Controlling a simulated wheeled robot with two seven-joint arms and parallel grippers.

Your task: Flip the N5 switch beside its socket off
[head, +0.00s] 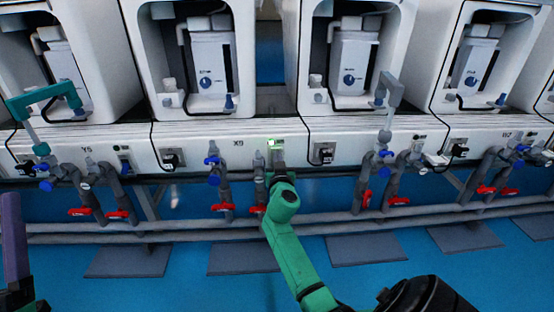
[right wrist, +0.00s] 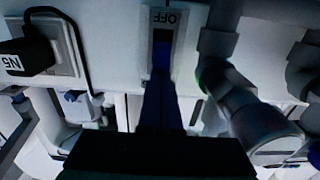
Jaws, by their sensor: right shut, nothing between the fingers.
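The N5 plug (right wrist: 14,60), black with a white label, sits in its socket (right wrist: 62,50) at the upper left of the right wrist view, which shows it upside down. To its right is the switch plate (right wrist: 165,17) marked OFF; its lower part is dark blue and partly hidden by my fingers. My right gripper (right wrist: 160,75) is shut and empty, its tips at or very near the switch; I cannot tell if they touch. In the head view my right gripper (head: 278,165) covers much of the switch, left of the socket (head: 324,152).
Grey pipes (right wrist: 235,95) with valves stand close beside the switch in the wrist view. In the head view, red-handled valves (head: 222,208) and long horizontal pipes (head: 180,226) run below the panel. A green light (head: 271,142) glows by the gripper. Blue floor lies in front.

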